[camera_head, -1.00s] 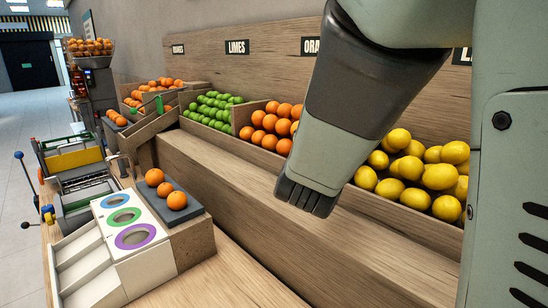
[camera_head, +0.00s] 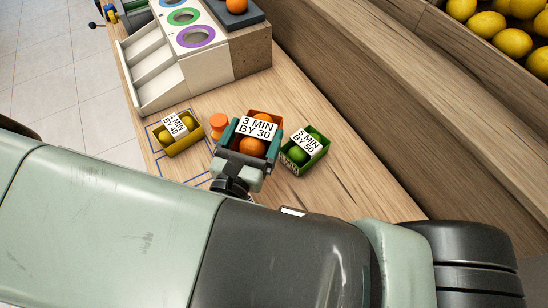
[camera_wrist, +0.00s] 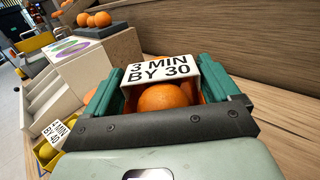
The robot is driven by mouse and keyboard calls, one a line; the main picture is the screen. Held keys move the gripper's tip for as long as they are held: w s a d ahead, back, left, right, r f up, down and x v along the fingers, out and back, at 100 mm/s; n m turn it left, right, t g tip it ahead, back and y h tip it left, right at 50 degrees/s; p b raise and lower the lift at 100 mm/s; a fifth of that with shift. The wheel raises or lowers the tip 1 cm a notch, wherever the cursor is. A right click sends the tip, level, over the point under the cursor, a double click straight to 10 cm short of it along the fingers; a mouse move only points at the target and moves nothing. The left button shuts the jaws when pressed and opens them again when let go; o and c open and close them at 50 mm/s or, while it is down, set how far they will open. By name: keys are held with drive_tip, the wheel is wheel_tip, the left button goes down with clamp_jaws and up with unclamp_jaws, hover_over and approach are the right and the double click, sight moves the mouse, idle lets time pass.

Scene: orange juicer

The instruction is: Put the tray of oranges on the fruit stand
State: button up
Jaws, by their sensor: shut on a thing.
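The orange tray (camera_head: 252,166) holds oranges (camera_head: 252,147) and carries a label reading "3 MIN BY 30". My gripper (camera_head: 248,145) is shut on this tray, with a green finger on each side of it. In the wrist view the tray's label (camera_wrist: 160,68) and one orange (camera_wrist: 163,97) show between the fingers (camera_wrist: 165,90). I cannot tell whether the tray touches the counter. The fruit stand with its compartments runs along the wall; in the head view only its lemon part (camera_head: 500,28) shows now.
A yellow tray (camera_head: 184,141) labelled "4 MIN BY 40" is left of my gripper, and a green tray (camera_head: 306,160) labelled "5 MIN BY 50" is close on its right. A white sorter with coloured rings (camera_head: 160,62) stands behind. Bare counter (camera_head: 350,170) lies to the right.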

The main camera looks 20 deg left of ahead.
drive_tip(key=shift+y, duration=0.3)
drive_tip(key=s+f, duration=0.1)
drive_tip(key=s+d+f, duration=0.2)
drive_tip(key=shift+s, duration=0.4)
drive_tip(key=shift+f, duration=4.7)
drive_tip(key=o, duration=1)
drive_tip(key=shift+f, duration=0.15)
drive_tip(key=shift+o, duration=0.2)
drive_tip(key=s, duration=0.1)
drive_tip(key=s+r, duration=0.1)
drive_tip(key=s, duration=0.1)
drive_tip(key=shift+s, duration=0.15)
wheel_tip(320, 180, up, 6)
drive_tip(key=shift+r, duration=0.15)
